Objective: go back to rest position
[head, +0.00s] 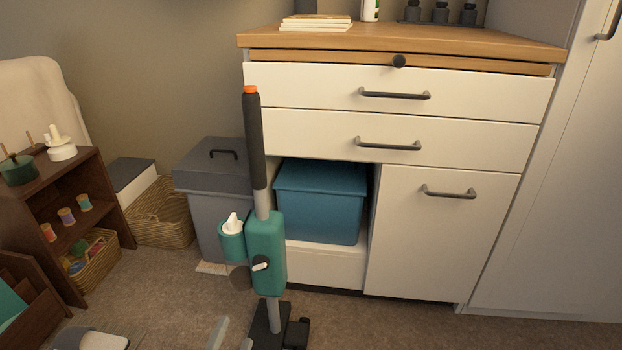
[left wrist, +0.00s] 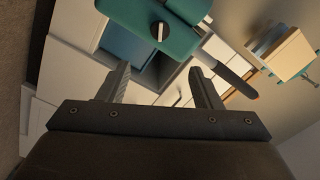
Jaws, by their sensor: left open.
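My left gripper (head: 232,337) shows only partly at the bottom edge of the head view, low beside the pole of a teal upright cleaner (head: 266,252). In the left wrist view the left gripper (left wrist: 160,72) has its two fingers spread with nothing between them. The cleaner's teal body also shows beyond the fingers in that view (left wrist: 150,22), apart from them. The cleaner stands upright with a dark, orange-tipped handle and a dark foot on the floor. My right gripper is in neither view.
A white cabinet (head: 440,145) with a wooden top stands behind, holding a blue bin (head: 320,205) in its open bay. A grey lidded bin (head: 208,190), a wicker basket (head: 160,215) and a dark wooden shelf (head: 60,190) stand left. Carpet at lower right is clear.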

